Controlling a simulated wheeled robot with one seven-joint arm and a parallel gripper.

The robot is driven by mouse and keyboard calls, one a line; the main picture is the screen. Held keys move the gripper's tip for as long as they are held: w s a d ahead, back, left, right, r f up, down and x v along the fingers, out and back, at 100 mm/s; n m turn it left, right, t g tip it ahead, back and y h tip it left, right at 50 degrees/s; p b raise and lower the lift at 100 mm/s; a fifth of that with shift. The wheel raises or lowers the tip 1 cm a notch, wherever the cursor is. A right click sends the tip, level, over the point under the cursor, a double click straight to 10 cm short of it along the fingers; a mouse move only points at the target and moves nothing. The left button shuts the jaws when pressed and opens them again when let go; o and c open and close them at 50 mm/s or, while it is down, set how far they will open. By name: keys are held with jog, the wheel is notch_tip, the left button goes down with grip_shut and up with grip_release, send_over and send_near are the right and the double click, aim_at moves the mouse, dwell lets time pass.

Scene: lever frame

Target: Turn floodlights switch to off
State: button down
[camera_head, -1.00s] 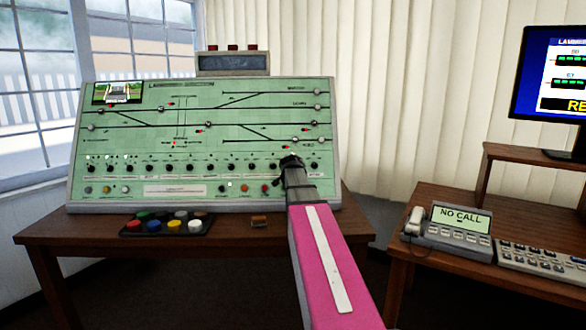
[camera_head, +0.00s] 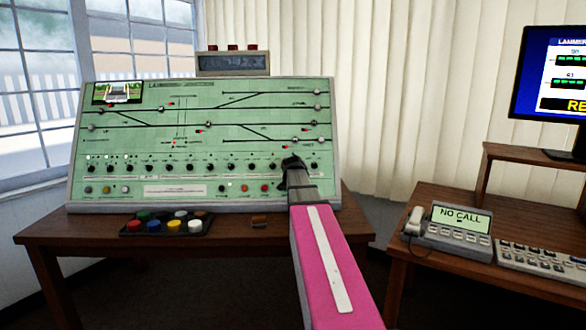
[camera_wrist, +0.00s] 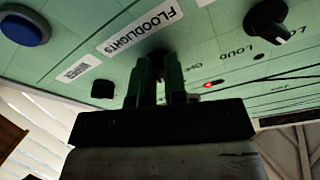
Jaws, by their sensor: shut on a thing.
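The floodlights switch (camera_wrist: 157,56) is a dark knob on the green panel, beside a white label (camera_wrist: 140,24) reading FLOODLIGHTS. In the wrist view it is mostly hidden between my fingers, so its pointer direction cannot be told. My gripper (camera_wrist: 162,78) is shut on this knob, with one finger on each side. In the head view my gripper (camera_head: 291,163) is at the lower right of the sloped control panel (camera_head: 200,100), at the right part of the knob row, and my arm hides the knob.
Another knob (camera_wrist: 270,20) with a white pointer, a blue button (camera_wrist: 24,25) and a lit red lamp (camera_wrist: 208,85) are close by. A button tray (camera_head: 165,226) stands on the desk before the panel. A phone (camera_head: 448,232) and a monitor (camera_head: 555,85) are at right.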

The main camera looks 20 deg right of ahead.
jog(key=n, duration=0.4)
jog(key=n+y, duration=0.1)
jog(key=n, duration=0.1)
jog(key=shift+d, duration=0.25)
jog(key=n, duration=0.3)
jog(key=n+y, duration=0.1)
jog(key=n, duration=0.2)
jog(key=shift+d+t, duration=0.2)
jog(key=shift+t, duration=0.1)
jog(key=shift+n, duration=0.4)
jog(key=c, duration=1.2)
grip_release()
jog(key=shift+o, duration=0.2)
jog(key=v, duration=1)
jog(key=shift+s+r, duration=0.25)
jog(key=shift+s, duration=0.1)
jog(key=shift+d, duration=0.1)
